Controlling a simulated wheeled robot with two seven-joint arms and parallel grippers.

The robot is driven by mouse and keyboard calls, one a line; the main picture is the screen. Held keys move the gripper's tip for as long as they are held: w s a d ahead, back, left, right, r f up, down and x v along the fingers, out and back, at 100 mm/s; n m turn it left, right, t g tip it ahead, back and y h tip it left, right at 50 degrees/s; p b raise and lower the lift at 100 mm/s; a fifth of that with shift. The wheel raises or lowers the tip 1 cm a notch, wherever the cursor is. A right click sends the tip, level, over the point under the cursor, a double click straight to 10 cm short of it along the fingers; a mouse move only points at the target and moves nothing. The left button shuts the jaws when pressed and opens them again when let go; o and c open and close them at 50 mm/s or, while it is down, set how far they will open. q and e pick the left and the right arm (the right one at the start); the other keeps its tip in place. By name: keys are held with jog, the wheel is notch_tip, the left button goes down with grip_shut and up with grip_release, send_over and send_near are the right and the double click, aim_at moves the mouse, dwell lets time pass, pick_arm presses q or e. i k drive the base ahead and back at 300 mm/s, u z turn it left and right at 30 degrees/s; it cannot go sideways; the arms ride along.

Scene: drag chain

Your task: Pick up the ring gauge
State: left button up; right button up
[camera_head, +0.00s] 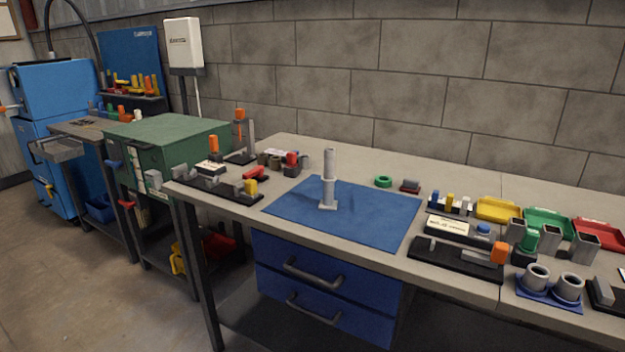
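A small green ring (383,182) lies flat on the workbench, just beyond the back right edge of the blue mat (385,215). It looks most like the ring gauge, but I cannot be sure at this size. A grey stepped post (329,180) with a flat foot stands upright on the mat, left of the green ring and apart from it. Neither of my grippers shows in the head view, and nothing hides the green ring.
A small dark and reddish block (410,186) lies right of the ring. Black fixtures (455,261), a yellow tray (497,209), a green tray (548,223) and grey cups (570,287) crowd the right side. More fixtures stand at the left end. The mat is mostly clear.

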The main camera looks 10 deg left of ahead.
aim_at(382, 181)
jog(key=u, duration=1.8)
jog(key=i, duration=1.6)
jog(key=z, duration=2.15)
